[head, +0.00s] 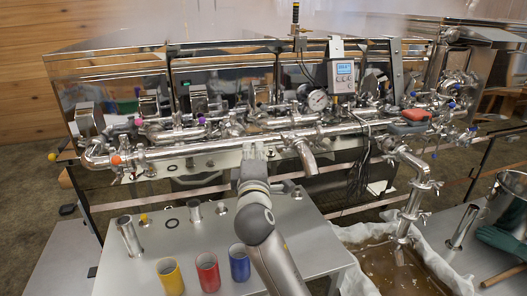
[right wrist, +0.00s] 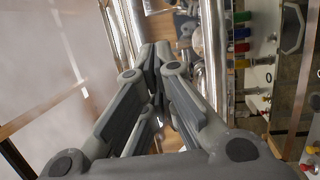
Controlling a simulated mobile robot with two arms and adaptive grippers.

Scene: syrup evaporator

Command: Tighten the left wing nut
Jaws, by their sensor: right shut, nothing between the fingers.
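My right gripper (head: 253,152) reaches up to the long steel pipe (head: 205,147) of the evaporator in the head view. Its fingers are shut with nothing seen between them. In the right wrist view its fingertips (right wrist: 161,55) are together beside bright pipes (right wrist: 212,50); whether they touch one cannot be told. Small clamp fittings sit along the pipework, with one clamp (head: 424,184) on the drain pipe at the right. I cannot make out which part is the left wing nut. My left gripper is not in view.
Yellow (head: 170,275), red (head: 208,271) and blue (head: 240,262) cups stand on the steel table (head: 140,258) below the pipe. A cloth-lined tub of brown liquid (head: 405,274) is at the lower right. A digital display (head: 342,75) and a round gauge (head: 318,100) rise above the pipe.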

